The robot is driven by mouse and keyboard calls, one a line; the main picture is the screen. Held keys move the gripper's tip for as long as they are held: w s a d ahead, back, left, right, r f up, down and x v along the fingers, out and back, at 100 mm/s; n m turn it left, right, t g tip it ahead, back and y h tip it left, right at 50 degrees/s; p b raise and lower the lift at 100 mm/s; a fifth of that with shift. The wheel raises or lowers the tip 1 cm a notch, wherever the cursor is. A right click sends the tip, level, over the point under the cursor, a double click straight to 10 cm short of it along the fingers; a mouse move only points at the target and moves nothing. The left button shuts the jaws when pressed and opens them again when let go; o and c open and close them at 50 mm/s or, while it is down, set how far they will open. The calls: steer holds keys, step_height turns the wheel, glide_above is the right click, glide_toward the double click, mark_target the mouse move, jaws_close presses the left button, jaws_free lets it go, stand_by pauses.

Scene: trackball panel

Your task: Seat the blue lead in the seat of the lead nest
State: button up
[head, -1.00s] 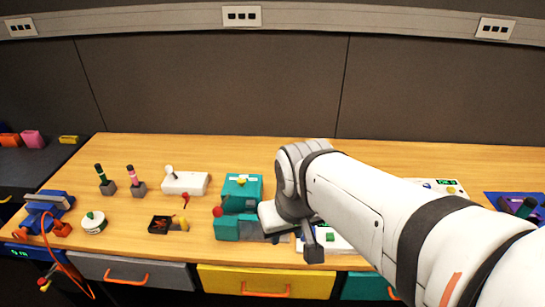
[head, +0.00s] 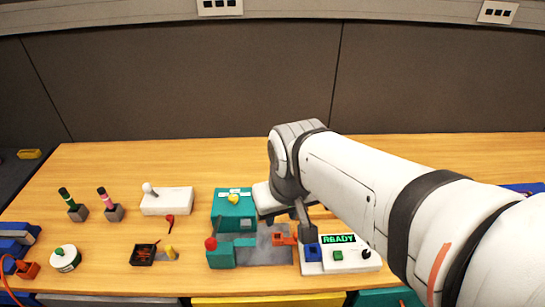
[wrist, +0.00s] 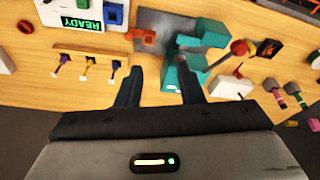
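Several thin leads with small coloured ends hang or lie in a row by a narrow rail (wrist: 88,54) in the wrist view. One end looks bluish (wrist: 59,68), but it is too small to be sure it is the blue lead. I cannot clearly pick out the lead nest or its seat. My gripper (wrist: 157,78) is open and empty in the wrist view, its two dark fingers apart above bare wood and near a teal block. In the head view my gripper (head: 303,217) hangs by the READY panel, partly hidden by my wrist. The leads are hidden behind my arm there.
A white panel (head: 312,268) carries a READY display, a blue block and a green button. Left of it, a teal fixture (head: 233,210) with a red ball and an orange part stands on a grey plate. A white box (head: 166,201) and two upright markers stand farther left.

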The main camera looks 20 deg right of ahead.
steer(key=w+d+f+m+g+p, duration=0.1)
steer(key=w+d+f, duration=0.3)
steer(key=w+d, duration=0.1)
steer(key=w+d+f+m+g+p, duration=0.1)
steer(key=w+d+f, duration=0.3)
steer(key=w, duration=0.3)
steer(key=w+d+f+m+g+p, duration=0.1)
steer(key=w+d+f+p, duration=0.1)
steer(key=w+d+f, duration=0.2)
steer(key=shift+w+d+f, duration=0.1)
steer(key=shift+w+d, duration=1.05)
steer(key=shift+w, duration=0.25)
step_height(320, 180, down, 8)
steer(key=shift+r+p, duration=0.2)
steer(key=shift+p, duration=0.7)
steer(key=shift+f, duration=0.4)
jaws_close()
